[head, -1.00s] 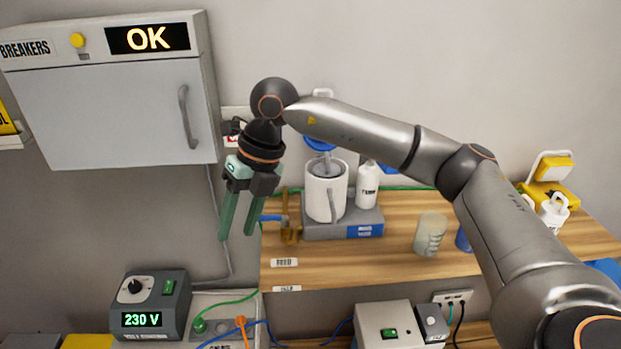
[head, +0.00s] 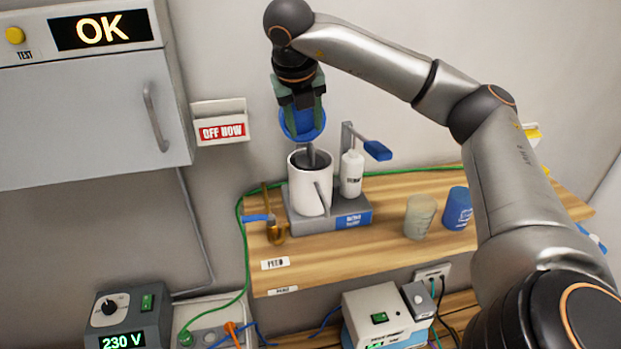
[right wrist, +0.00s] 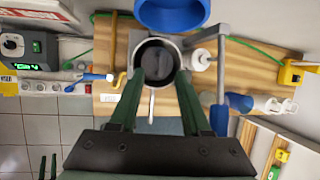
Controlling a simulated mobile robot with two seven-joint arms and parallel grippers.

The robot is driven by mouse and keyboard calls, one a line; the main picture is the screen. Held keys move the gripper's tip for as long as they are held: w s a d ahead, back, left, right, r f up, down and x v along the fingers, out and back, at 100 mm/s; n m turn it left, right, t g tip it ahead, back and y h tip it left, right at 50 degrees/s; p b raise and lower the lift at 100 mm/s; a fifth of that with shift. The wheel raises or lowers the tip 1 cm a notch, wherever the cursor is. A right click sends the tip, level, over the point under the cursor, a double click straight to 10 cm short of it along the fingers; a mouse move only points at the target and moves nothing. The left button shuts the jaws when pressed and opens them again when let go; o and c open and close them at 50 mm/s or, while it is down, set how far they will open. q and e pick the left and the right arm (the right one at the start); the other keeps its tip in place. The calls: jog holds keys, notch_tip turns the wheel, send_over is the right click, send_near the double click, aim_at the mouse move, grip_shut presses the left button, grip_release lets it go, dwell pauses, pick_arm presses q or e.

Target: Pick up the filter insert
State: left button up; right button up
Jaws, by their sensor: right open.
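A white pot (head: 309,196) with a side handle stands upright on a grey base (head: 347,219) on the wooden shelf. A dark grey insert (head: 300,162) with a short upright stem (head: 310,153) sits in its mouth; this looks like the filter insert. It also shows in the right wrist view (right wrist: 156,62). My right gripper (head: 302,115) is open and empty, pointing down above the pot. In the right wrist view its fingers (right wrist: 158,76) appear either side of the pot's mouth. A blue ring-shaped part (head: 298,130) is just behind the fingers.
A white bottle (head: 351,174) and a blue-handled lever (head: 376,150) stand right of the pot. A brass tool (head: 275,233) is at its left. A beige cup (head: 419,217) and a blue cup (head: 457,208) are farther right. The front shelf strip is clear.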

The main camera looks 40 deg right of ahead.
aim_at(310, 144)
jog(key=x, duration=0.2)
jog(key=p+x, duration=0.1)
jog(key=x, duration=0.2)
jog(key=shift+d+f, duration=0.25)
jog(key=shift+d, duration=0.1)
grip_shut()
dwell(1.2)
